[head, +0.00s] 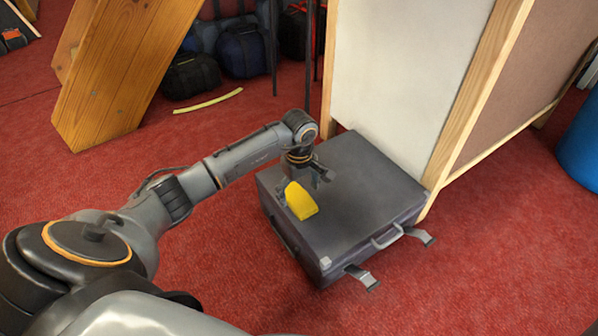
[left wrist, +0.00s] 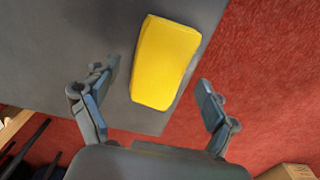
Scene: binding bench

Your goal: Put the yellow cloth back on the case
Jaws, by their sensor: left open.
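The yellow cloth (head: 301,201) is a small folded-looking block on top of the dark grey case (head: 365,205), near the case's left edge. In the left wrist view the cloth (left wrist: 166,62) lies on the grey case top (left wrist: 60,50), close to its edge, with red carpet beyond. My left gripper (head: 312,178) is over the case beside the cloth. In the left wrist view its two fingers (left wrist: 157,78) are spread apart with nothing between the pads; the cloth is ahead of them. Whether a finger touches the cloth I cannot tell. My right gripper is not in view.
A white panel with a wooden frame (head: 470,110) stands right behind the case. Two latches (head: 362,278) stick out at the case's front. A wooden plank piece (head: 120,75) and dark bags (head: 190,75) are at the back left. Red carpet is clear in front.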

